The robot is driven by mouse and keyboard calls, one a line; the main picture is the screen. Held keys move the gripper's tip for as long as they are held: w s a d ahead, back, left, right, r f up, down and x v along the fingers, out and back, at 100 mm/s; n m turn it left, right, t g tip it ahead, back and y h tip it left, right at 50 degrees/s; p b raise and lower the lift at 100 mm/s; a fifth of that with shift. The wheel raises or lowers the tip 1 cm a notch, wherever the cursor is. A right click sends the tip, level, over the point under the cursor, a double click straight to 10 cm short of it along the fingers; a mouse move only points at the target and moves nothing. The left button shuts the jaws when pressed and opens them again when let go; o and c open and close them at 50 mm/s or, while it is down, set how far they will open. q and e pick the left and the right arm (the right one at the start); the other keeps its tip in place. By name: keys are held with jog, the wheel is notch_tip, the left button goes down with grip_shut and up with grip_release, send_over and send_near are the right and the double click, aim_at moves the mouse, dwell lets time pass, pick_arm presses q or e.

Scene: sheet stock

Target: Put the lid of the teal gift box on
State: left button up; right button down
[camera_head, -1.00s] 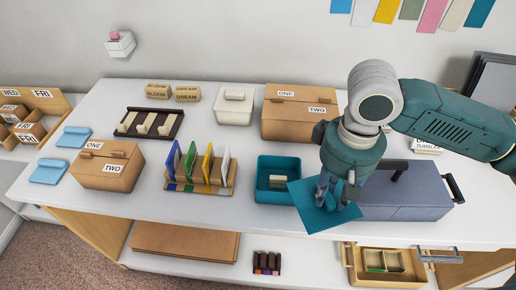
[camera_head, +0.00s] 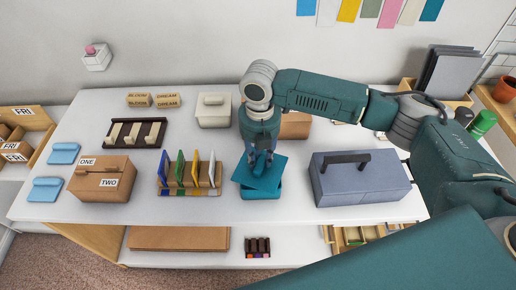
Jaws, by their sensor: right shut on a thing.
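The teal gift box (camera_head: 262,194) stands on the white table, near the middle of its front part. Its teal lid (camera_head: 252,181) is over the box and looks turned and tilted relative to it. The lid hides the box's opening and contents. I cannot tell whether the lid touches the rim. My right gripper (camera_head: 262,161) points down at the lid from above and is shut on it. My left gripper is not in view.
A divider rack (camera_head: 190,191) stands close left of the box, and a blue-grey case (camera_head: 362,184) with a dark handle stands to the right. Behind are a white lidded box (camera_head: 213,115) and a cardboard box (camera_head: 295,126), partly hidden by my arm. Table is bare in front.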

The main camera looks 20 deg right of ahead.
aim_at(258, 161)
jog(key=n, duration=0.3)
jog(key=shift+w+f+p, duration=0.2)
jog(key=shift+w+p, duration=0.2)
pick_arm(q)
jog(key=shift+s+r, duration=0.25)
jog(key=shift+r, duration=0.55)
pick_arm(e)
jog(key=shift+w+f+n, duration=0.2)
jog(key=shift+f+n, duration=0.1)
jog(key=shift+n, duration=0.4)
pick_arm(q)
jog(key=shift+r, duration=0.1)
pick_arm(e)
jog(key=shift+r+p, duration=0.1)
jog(key=shift+p, duration=0.25)
jog(key=shift+f+b, duration=0.5)
jog(key=shift+f, duration=0.8)
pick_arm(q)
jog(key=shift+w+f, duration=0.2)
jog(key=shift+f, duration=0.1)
pick_arm(e)
jog(key=shift+w, duration=0.1)
pick_arm(q)
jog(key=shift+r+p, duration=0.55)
jog(key=shift+p, duration=0.05)
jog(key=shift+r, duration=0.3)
pick_arm(e)
jog(key=shift+f, duration=0.15)
